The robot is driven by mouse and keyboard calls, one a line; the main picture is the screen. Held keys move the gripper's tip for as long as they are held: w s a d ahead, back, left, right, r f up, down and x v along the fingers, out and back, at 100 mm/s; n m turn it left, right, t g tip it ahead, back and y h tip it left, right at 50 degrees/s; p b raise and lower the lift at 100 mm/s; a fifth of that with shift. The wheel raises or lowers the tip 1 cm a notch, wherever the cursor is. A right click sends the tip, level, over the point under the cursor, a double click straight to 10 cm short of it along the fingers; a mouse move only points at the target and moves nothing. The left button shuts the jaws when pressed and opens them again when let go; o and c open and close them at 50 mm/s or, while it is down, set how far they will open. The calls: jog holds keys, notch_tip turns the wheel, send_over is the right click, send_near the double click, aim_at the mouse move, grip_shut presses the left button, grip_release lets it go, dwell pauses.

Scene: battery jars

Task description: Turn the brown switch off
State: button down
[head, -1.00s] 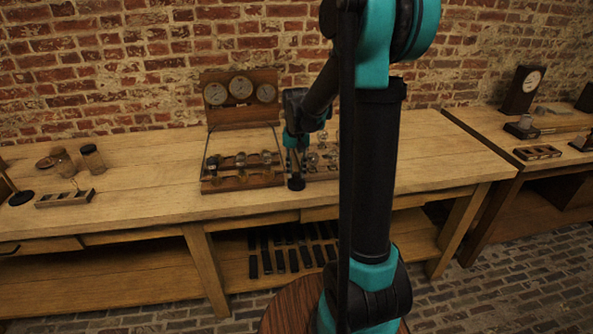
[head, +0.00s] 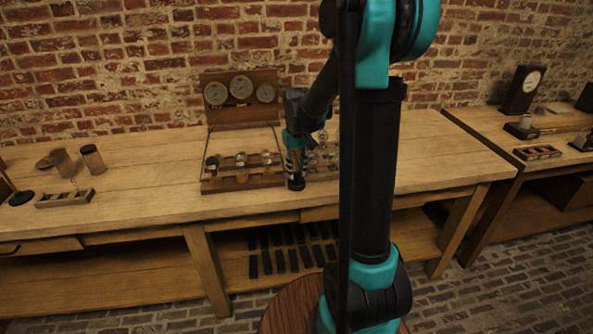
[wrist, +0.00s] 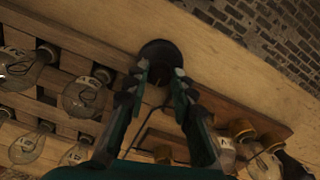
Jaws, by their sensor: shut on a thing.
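The switch appears as a dark round piece (wrist: 158,50) in the wrist view, near the board's edge, with a dark cable running from it. It looks almost black here, so its brown colour is hard to confirm. In the head view the dark switch (head: 296,185) stands at the front of the bench, under my gripper (head: 296,168). My gripper (wrist: 161,80) points down with its fingertips on either side of the switch's middle, shut on it. The lever itself is mostly hidden between the fingers, so its position cannot be told.
A wooden rack with glass bulbs (wrist: 84,97) lies left in the wrist view. A board with brass-coloured parts (wrist: 241,129) lies right. In the head view a gauge panel (head: 241,113) stands behind, and jars (head: 92,158) stand left.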

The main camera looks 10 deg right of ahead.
aim_at(297, 173)
jog(key=c, duration=1.3)
grip_release()
jog(key=shift+o, duration=0.2)
notch_tip(297, 173, up, 12)
